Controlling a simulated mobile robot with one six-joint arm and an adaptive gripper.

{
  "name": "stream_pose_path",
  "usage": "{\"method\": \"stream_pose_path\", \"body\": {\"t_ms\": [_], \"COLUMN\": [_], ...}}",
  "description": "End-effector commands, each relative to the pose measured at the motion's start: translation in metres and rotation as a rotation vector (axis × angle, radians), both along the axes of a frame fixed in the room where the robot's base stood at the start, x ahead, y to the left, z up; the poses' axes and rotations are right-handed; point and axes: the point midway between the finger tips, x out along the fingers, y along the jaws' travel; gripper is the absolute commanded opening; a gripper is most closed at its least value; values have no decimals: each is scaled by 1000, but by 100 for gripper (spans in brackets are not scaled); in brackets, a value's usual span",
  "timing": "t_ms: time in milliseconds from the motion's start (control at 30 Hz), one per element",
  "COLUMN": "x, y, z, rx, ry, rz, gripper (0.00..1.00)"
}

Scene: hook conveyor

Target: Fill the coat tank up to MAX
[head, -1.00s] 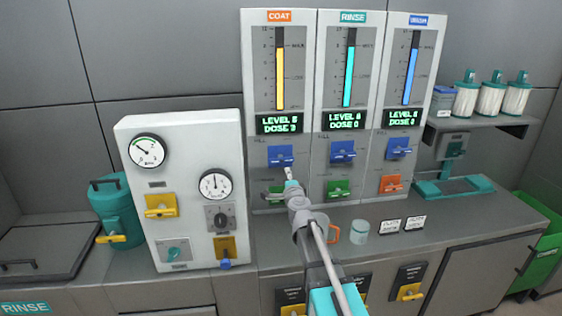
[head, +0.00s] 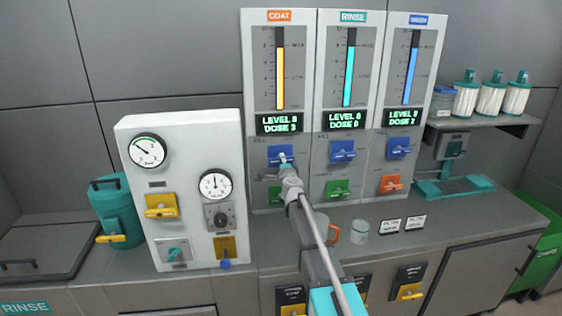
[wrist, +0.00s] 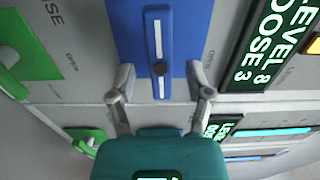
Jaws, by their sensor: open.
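The COAT tank gauge (head: 280,78) is the left column of three. Its yellow bar stands close to the MAX mark; I cannot tell exactly whether it touches it. Its display (head: 280,123) reads level 8, dose 3, which the wrist view's display (wrist: 272,45) shows clearly. Below is the blue COAT fill valve (head: 273,153), partly covered by my gripper (head: 284,158). In the wrist view, the open fingers of my gripper (wrist: 160,72) sit either side of the blue handle (wrist: 159,35), which lies across the panel. I see no grip on it.
A green COAT valve (head: 274,193) sits below the blue one. RINSE (head: 352,80) and a third blue-filled column (head: 410,80) stand to the right with their own valves. A white gauge panel (head: 185,195) stands left. A cup (head: 360,228) and orange-handled mug (head: 332,232) are on the counter.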

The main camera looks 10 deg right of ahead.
Motion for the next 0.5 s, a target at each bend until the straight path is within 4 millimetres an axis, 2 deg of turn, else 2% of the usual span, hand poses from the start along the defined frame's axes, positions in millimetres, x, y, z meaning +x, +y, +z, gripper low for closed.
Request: {"method": "stream_pose_path", "body": {"t_ms": [33, 200, 500], "x": [9, 21, 25], "y": [0, 0, 0], "z": [0, 0, 0], "rx": [0, -1, -1], "ry": [0, 0, 0], "rz": [0, 0, 0], "gripper": [66, 66, 66]}}
